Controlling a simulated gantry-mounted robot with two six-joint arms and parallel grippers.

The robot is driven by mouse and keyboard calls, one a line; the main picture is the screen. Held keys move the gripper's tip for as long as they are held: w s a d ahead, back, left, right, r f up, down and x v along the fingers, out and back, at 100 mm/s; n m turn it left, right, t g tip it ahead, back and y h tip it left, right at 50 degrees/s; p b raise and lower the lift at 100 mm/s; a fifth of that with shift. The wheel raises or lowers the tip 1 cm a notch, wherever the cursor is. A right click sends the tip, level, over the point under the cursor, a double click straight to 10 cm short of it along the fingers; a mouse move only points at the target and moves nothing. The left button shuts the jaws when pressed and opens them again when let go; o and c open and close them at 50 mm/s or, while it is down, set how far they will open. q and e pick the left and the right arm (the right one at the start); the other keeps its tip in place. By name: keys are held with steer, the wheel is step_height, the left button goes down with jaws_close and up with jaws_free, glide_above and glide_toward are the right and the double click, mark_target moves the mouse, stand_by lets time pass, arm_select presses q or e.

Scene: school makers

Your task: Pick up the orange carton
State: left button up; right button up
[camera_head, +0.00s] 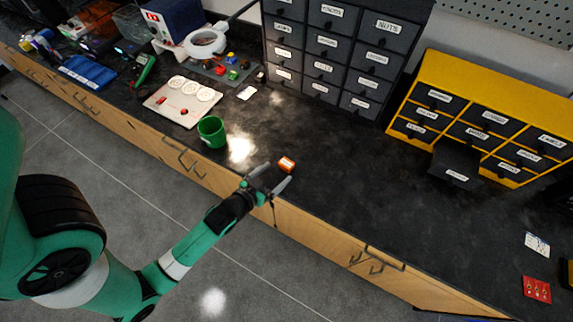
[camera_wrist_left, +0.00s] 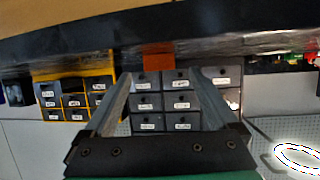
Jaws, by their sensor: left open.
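The small orange carton (camera_head: 286,164) with a white label lies on the black counter near its front edge. In the left wrist view the orange carton (camera_wrist_left: 159,57) shows beyond the gap between my fingers, at the counter's edge. My left gripper (camera_head: 272,182) is open and empty at the front edge of the counter, just in front of the carton. Its two fingers also show in the left wrist view (camera_wrist_left: 160,90), spread apart, with the carton not between them. My right gripper is not in view.
A green cup (camera_head: 211,131) stands left of the carton. A dark drawer cabinet (camera_head: 330,50) stands behind, and a yellow drawer unit (camera_head: 440,66) with one drawer pulled out (camera_head: 456,165) is to the right. The counter right of the carton is clear.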

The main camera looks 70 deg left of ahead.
mark_target(284, 166)
arm_select(q)
steer(key=x, duration=0.1)
steer(key=b+x, duration=0.1)
steer(key=x, duration=0.3)
steer(key=shift+w+a+r+b, duration=0.1)
steer(key=shift+w+r+b, duration=0.1)
steer(key=shift+b, duration=0.2)
steer(key=shift+s, duration=0.1)
steer(key=c, duration=1.4)
